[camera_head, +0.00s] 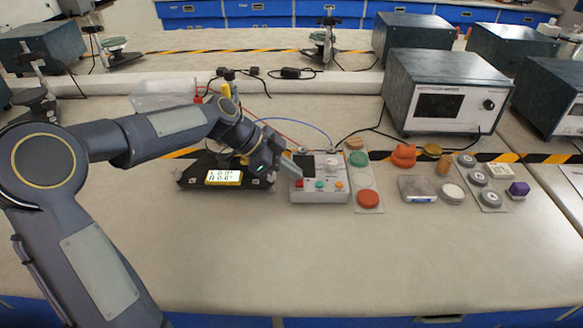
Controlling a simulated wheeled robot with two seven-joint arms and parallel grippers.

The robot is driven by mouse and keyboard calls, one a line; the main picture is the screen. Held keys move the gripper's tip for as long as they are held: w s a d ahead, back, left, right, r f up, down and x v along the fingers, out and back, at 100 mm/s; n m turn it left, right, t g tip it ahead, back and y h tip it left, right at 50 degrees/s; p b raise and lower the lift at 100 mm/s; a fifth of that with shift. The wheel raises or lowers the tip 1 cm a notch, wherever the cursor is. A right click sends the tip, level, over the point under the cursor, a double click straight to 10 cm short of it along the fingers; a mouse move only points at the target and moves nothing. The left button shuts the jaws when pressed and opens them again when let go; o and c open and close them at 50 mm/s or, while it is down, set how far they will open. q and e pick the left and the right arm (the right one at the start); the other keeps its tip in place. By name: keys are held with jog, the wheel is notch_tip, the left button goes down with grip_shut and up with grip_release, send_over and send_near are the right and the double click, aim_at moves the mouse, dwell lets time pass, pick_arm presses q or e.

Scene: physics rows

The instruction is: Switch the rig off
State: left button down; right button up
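A grey control box (320,190) stands mid-bench. It has a dark screen, a white knob (333,165), and a red (299,183), a teal (319,184) and an orange button along its front. Left of it is a black rig base (190,180) with a yellow-framed display (223,178) showing two readings that look like 0.0. Right of the box, a pale plate carries a green button (357,158) and a red button (368,198). My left gripper (290,168) points at the box's left side, close above it; contact and finger gap are unclear. My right gripper is out of view.
A large grey meter (442,95) stands behind to the right. An orange figure (403,155), a grey container (416,188), several round weights and a purple block (518,189) lie to the right. Cables run behind the box. The bench front is clear.

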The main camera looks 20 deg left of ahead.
pick_arm(q)
jog(key=shift+s+f, duration=0.15)
jog(key=shift+f, duration=0.05)
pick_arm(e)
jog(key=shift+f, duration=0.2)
pick_arm(q)
jog(key=shift+s, duration=0.15)
jog(key=shift+s+d+b, duration=0.2)
jog(key=shift+s+b, duration=0.3)
jog(key=shift+b, duration=0.05)
jog(key=shift+r, duration=0.1)
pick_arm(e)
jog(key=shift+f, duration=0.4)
